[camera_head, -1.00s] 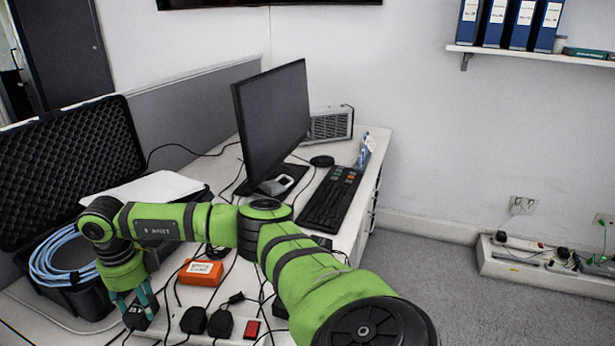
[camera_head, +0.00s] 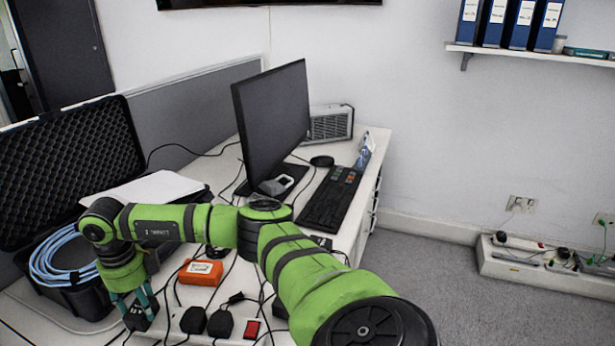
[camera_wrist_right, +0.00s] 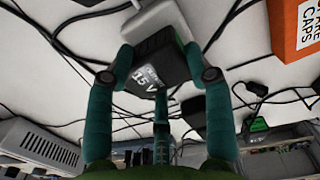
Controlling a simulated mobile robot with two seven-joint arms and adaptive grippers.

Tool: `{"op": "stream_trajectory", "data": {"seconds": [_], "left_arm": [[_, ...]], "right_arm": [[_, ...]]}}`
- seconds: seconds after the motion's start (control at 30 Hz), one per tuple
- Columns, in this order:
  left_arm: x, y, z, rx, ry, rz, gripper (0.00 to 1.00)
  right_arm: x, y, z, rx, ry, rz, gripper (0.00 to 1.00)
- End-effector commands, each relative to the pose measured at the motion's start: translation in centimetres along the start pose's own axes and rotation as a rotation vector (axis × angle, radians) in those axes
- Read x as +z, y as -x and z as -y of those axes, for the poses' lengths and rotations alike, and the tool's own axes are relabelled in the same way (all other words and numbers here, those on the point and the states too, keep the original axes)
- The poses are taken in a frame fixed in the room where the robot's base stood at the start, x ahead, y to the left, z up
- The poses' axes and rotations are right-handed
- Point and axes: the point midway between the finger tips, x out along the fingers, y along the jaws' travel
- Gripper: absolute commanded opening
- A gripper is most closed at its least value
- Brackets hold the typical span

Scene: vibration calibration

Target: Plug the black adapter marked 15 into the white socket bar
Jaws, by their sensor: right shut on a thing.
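The black adapter marked 15 V (camera_wrist_right: 147,75) sits between the teal fingers of my right gripper (camera_wrist_right: 157,60), which is shut on it. A white bar (camera_wrist_right: 157,16), apparently the socket bar, lies right at the adapter's far end in the right wrist view. I cannot tell whether the adapter's pins are in it. In the head view my right gripper (camera_head: 133,304) points down at the desk's near left, with the black adapter (camera_head: 141,318) low between its fingers. My left gripper is not in view.
An orange box (camera_head: 201,272), other black adapters (camera_head: 193,320) (camera_head: 220,323) and loose cables lie to the right on the desk. An open black case (camera_head: 80,292) with blue cable stands to the left. A monitor (camera_head: 272,122) and keyboard (camera_head: 330,198) are farther back.

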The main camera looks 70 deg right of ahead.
Motion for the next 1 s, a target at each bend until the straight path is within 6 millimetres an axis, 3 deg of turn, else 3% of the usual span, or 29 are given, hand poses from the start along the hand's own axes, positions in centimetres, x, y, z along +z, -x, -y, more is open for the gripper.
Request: {"op": "stream_trajectory", "data": {"seconds": [0.23,0.27,0.3,0.33,0.73,1.0], "left_arm": [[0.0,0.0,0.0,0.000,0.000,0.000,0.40],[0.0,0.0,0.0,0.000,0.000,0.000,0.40],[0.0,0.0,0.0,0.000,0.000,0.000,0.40],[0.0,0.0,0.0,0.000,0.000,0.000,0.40],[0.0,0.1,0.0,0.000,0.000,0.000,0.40],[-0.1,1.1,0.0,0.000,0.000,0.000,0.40]], "right_arm": [[-0.1,-0.4,-0.2,0.003,0.003,-0.006,0.21],[-0.1,-0.4,-0.2,0.003,0.004,-0.006,0.61],[-0.1,-0.4,-0.2,0.003,0.003,-0.006,0.77],[-0.1,-0.4,-0.2,0.003,0.003,-0.006,0.80],[0.0,-0.1,0.0,0.001,0.001,-0.002,0.80],[0.0,1.3,0.0,0.000,0.000,-0.001,0.80]]}}
